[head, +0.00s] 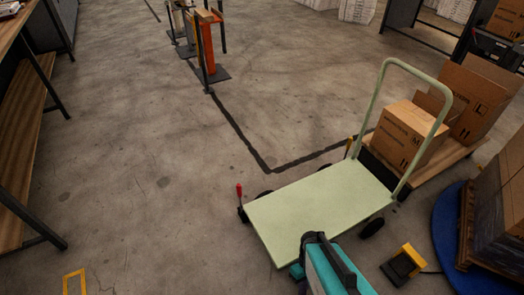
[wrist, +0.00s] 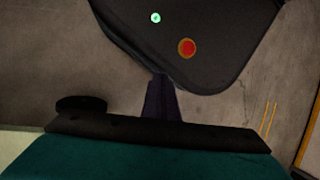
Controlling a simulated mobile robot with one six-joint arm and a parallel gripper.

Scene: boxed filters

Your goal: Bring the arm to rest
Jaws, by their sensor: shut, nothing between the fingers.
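My gripper (wrist: 162,84) shows in the wrist view as two dark fingers pressed together at the middle of a wide black bar, above a teal body. It is shut and empty. Beyond the fingertips is a dark rounded panel (wrist: 225,30) with a red button and a small green light; it may be part of my own base. In the head view, a teal and black part at the bottom centre looks like my arm, in front of the cart. The fingers cannot be made out in the head view.
A pale green platform cart (head: 318,205) stands empty close ahead. Behind it, cardboard boxes (head: 405,135) sit on a pallet. A yellow-and-black device (head: 404,264) and a blue round base (head: 447,240) lie right. A wooden bench (head: 15,205) is left. Floor left of the cart is open.

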